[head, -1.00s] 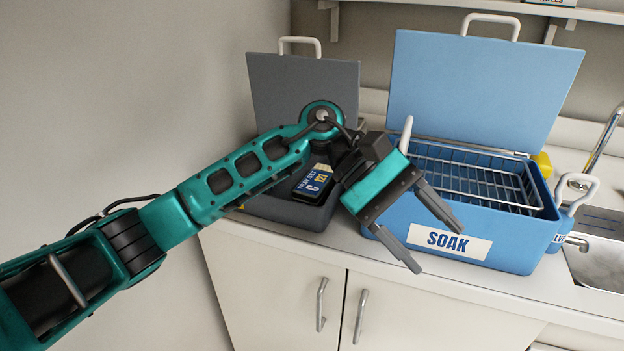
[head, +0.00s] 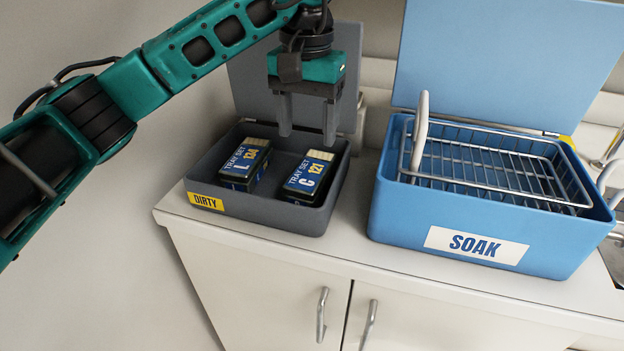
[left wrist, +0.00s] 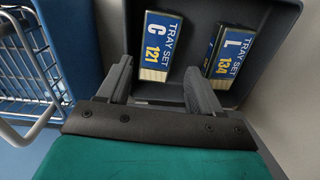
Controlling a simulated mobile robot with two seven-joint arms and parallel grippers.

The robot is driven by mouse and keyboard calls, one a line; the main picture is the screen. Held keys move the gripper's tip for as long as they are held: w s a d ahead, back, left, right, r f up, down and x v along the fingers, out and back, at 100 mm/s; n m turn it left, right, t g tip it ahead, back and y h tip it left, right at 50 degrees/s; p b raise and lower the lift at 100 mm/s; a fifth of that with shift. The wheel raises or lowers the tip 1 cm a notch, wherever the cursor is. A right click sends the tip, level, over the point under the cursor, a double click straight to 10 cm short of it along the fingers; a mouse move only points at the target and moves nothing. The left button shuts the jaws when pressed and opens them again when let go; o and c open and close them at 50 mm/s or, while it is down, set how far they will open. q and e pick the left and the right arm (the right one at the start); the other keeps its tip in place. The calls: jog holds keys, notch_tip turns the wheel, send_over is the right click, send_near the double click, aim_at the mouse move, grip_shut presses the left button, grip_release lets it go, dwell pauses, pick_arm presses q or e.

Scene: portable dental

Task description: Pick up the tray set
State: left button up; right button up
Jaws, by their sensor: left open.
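Two tray sets lie in the grey bin labelled DIRTY (head: 278,217). Tray set L 134 (head: 245,163) is on the left and tray set C 121 (head: 309,177) is on the right, both dark boxes with blue and yellow labels. They also show in the left wrist view, C 121 (left wrist: 158,45) on the left and L 134 (left wrist: 230,55) on the right. My left gripper (head: 307,138) points down above the back of the bin, open and empty, with its fingers apart from both boxes. My right gripper is not in view.
A blue SOAK tub (head: 400,215) with a wire basket (head: 490,170) and a white handle (head: 420,130) stands right of the bin. The raised grey lid (head: 250,85) and blue lid (head: 510,70) stand behind. A sink is at the far right.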

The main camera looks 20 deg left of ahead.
aim_at(311, 169)
pick_arm(q)
notch_tip(311, 169, down, 3)
jog(key=shift+r, duration=0.15)
jog(key=f, duration=0.2)
jog(key=w+f, duration=0.1)
jog(key=f, duration=0.2)
jog(key=shift+d, duration=0.15)
jog(key=c, duration=0.9)
